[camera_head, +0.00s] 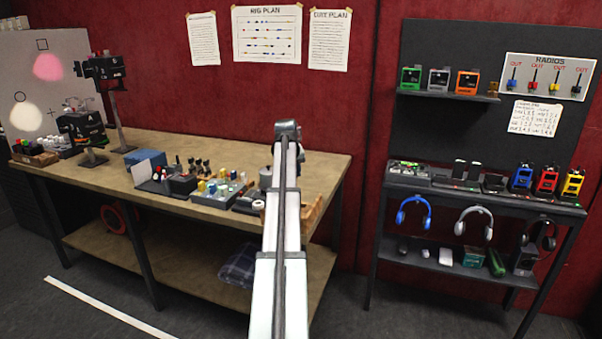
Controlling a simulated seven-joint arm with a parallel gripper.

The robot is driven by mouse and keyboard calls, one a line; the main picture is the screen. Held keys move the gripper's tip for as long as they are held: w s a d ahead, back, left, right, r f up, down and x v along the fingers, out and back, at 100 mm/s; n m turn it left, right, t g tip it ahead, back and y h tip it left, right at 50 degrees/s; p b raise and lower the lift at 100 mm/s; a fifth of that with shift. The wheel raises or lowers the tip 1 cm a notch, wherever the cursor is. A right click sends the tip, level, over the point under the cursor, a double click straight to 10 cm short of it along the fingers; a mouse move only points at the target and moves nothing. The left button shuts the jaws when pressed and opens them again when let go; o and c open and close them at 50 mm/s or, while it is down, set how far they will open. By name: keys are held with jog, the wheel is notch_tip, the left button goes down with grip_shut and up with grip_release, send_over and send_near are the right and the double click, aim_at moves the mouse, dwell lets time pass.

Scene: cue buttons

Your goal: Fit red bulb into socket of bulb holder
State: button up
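My arm reaches out from the bottom middle over the right part of the wooden workbench. My gripper's fingers are mostly hidden behind my own arm near the bench's right end, so I cannot see whether they are open or hold anything. A grey tray (221,193) with several small coloured pieces, yellow, blue, white and green, stands on the bench left of my arm. Dark blocks with small upright pieces (181,184) stand beside it. I cannot make out the red bulb or the socket of the bulb holder for certain at this size.
The workbench (130,150) has a blue box (144,157) and black lamps on a stand (104,68) at its left. A rack of radios (521,178) and headphones (413,213) stands apart at the right. The bench's back right corner looks clear.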

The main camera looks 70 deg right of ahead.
jog(key=w+a+m+g, duration=0.1)
jog(key=w+a+m, duration=0.1)
jog(key=w, duration=0.4)
jog(key=w+a+f+m+g, duration=0.1)
jog(key=w+a+m, duration=0.1)
jog(key=w+m, duration=0.2)
jog(key=shift+w+a+f+g, duration=0.3)
jog(key=shift+w+g, duration=0.1)
jog(key=shift+w, duration=1.15)
jog(key=shift+f, duration=0.2)
jog(key=shift+f, duration=1.65)
jog(key=shift+f, duration=1.6)
dwell(1.2)
jog(key=o, duration=1.1)
